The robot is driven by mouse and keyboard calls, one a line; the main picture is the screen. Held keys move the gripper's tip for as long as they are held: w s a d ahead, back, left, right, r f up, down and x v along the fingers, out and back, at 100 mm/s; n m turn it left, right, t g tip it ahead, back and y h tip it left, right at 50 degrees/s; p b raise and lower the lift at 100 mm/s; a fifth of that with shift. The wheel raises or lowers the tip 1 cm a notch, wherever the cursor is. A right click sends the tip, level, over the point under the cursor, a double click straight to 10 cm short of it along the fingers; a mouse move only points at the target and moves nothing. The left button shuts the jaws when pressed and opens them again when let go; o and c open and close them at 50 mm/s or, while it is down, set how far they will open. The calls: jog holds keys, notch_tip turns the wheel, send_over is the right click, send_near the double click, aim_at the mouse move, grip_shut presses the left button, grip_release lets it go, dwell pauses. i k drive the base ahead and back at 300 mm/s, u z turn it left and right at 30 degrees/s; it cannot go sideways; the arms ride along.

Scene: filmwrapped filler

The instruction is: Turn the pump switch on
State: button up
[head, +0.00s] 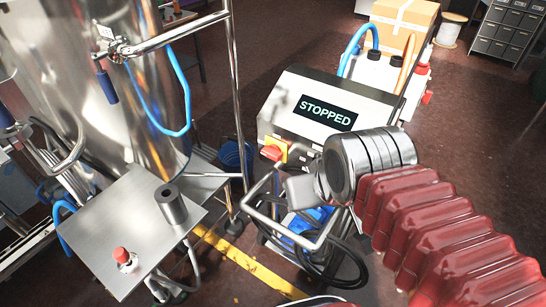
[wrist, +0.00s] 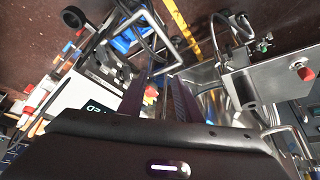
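The pump control box (head: 340,112) is a white and black unit whose display (head: 326,112) reads STOPPED. The pump switch (head: 272,152) is a red knob on a yellow plate at the box's lower left corner. My gripper (head: 300,188) is just below and right of the switch in the head view, its fingers hard to make out there. In the wrist view my gripper (wrist: 158,88) has two dark fingers spread apart with nothing held. A red part, seemingly the switch (wrist: 150,93), shows in the gap between them; contact cannot be told.
A bent metal cart handle (head: 268,215) stands close to my gripper, with black cables (head: 330,270) below. At left are a steel tank (head: 125,110) and a steel table (head: 115,225) with a red button (head: 121,255). A cardboard box (head: 403,20) is behind.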

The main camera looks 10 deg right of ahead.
aim_at(273, 152)
jog(key=z, duration=0.05)
jog(key=k, duration=0.65)
jog(key=u, duration=0.55)
jog(key=i, duration=1.05)
jog(key=u, duration=0.3)
